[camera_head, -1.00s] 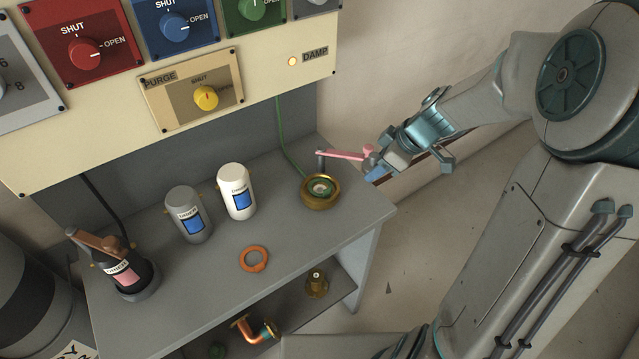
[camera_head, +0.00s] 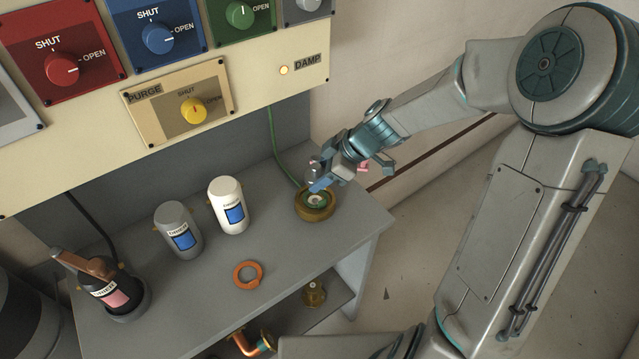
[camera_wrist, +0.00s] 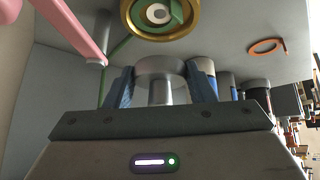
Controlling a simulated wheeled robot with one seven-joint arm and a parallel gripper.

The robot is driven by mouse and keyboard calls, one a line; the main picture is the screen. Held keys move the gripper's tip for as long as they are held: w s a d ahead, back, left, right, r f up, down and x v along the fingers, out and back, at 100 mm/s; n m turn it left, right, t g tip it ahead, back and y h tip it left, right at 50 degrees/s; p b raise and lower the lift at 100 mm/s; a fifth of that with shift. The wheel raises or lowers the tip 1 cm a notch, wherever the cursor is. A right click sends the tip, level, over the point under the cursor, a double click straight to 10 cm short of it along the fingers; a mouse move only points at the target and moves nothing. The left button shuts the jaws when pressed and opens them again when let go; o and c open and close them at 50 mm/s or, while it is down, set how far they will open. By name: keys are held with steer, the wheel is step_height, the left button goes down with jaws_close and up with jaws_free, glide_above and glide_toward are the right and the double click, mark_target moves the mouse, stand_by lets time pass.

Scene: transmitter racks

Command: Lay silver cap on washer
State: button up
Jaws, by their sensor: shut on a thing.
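My gripper (camera_head: 320,180) is shut on the silver cap (camera_wrist: 160,68), a round grey disc with a narrower stem, held between its blue fingers in the wrist view. In the head view the cap (camera_head: 314,170) shows just above the round brass fitting (camera_head: 314,213) at the back right of the bench. Inside the fitting, a pale ring that looks like the washer (camera_wrist: 159,13) lies on a green surface. The cap is apart from the fitting in the wrist view. The fingers partly hide the fitting in the head view.
A pink lever (camera_wrist: 72,30) on a thin post stands beside the fitting. An orange ring (camera_head: 236,275) lies flat on the bench. White (camera_head: 228,190) and grey (camera_head: 171,220) canisters and a dark bottle (camera_head: 112,292) stand to the left.

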steer(key=shift+a+f, duration=0.25)
steer(key=shift+f, duration=0.2)
step_height(320, 180, down, 3)
steer(key=shift+f+p, duration=0.2)
steer(key=shift+p, duration=0.1)
steer(key=shift+f+b, duration=0.5)
steer(key=shift+b, duration=0.2)
steer(key=o, duration=1.1)
steer(key=shift+r, duration=0.1)
steer(key=shift+o, duration=0.2)
